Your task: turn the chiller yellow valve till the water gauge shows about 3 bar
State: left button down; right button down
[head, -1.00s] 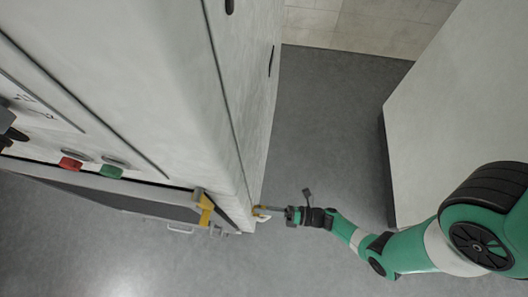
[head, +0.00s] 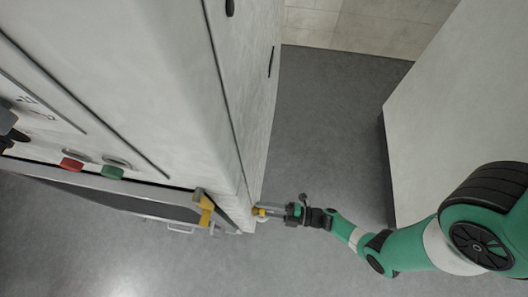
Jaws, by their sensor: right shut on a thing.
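The yellow valve (head: 260,211) is a small yellow part on the right side of the white cabinet, near its lower front corner. My right gripper (head: 270,210) reaches it from the right and is shut on it. The gripper hides part of the valve, so its exact angle cannot be told. The water gauge is not visible in this view.
The large white cabinet (head: 150,60) fills the left, with a red button (head: 71,164) and a green button (head: 111,172). A yellow bracket (head: 205,210) sits at its front corner. A pale block (head: 450,110) stands at right. Grey floor (head: 320,130) lies between.

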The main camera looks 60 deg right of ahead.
jog(key=m, duration=0.6)
jog(key=shift+f+m+p, duration=0.1)
jog(key=shift+m+p, duration=0.2)
jog(key=m, duration=0.5)
jog(key=shift+a+m, duration=0.1)
jog(key=shift+m, duration=0.3)
jog(key=shift+c, duration=2.1)
grip_release()
jog(key=shift+p, duration=0.3)
